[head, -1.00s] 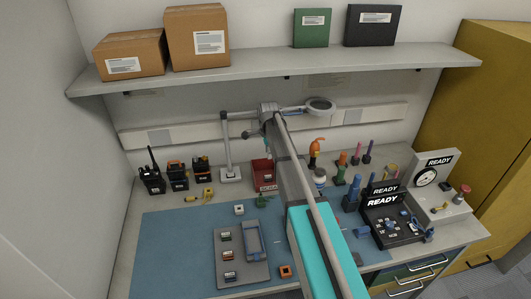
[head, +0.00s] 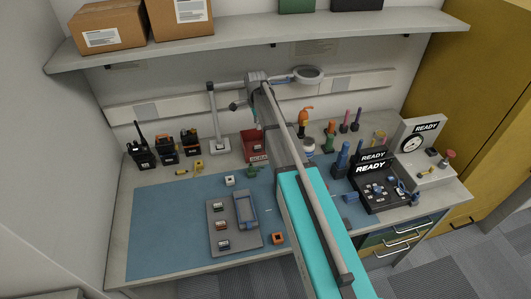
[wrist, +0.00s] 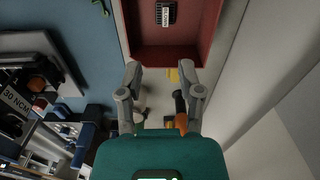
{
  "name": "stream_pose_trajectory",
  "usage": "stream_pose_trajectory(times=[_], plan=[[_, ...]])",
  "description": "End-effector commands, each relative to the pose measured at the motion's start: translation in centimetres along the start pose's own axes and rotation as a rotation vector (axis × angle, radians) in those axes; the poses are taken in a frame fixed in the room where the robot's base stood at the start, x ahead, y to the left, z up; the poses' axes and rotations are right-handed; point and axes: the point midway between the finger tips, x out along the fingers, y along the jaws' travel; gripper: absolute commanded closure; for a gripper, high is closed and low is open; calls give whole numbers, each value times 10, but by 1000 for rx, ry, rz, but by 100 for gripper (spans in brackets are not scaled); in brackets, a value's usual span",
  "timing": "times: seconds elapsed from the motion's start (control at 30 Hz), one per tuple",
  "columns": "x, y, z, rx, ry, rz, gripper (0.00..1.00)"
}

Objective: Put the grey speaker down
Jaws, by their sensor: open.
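My gripper (wrist: 160,75) is open in the wrist view, with nothing between its fingers. Just beyond its tips is a red bin (wrist: 213,35). In the bin lies a small dark grey piece with a white label (wrist: 166,14), apart from the fingers. It looks like the grey speaker, but I cannot be sure. In the head view the red bin (head: 252,140) stands at the back of the bench, partly hidden by my arm. My gripper is mostly hidden there.
A blue mat (head: 160,225) bears a grey tray (head: 222,246) with several small parts. Handheld radios (head: 165,152) stand at the back left. A lamp stand (head: 215,120) is left of the bin. A black READY station (head: 378,195) is at the right.

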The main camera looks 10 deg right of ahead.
Motion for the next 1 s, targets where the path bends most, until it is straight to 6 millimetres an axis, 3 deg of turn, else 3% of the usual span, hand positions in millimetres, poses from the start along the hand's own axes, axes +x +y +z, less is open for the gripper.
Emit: stream_pose_trajectory(times=[0.27, 0.8, 1.0], plan=[[0, 63, 6, -277, 0, 0, 53], [0, 223, 20, -1108, 0, 0, 53], [0, 270, 24, -1371, 0, 0, 53]])
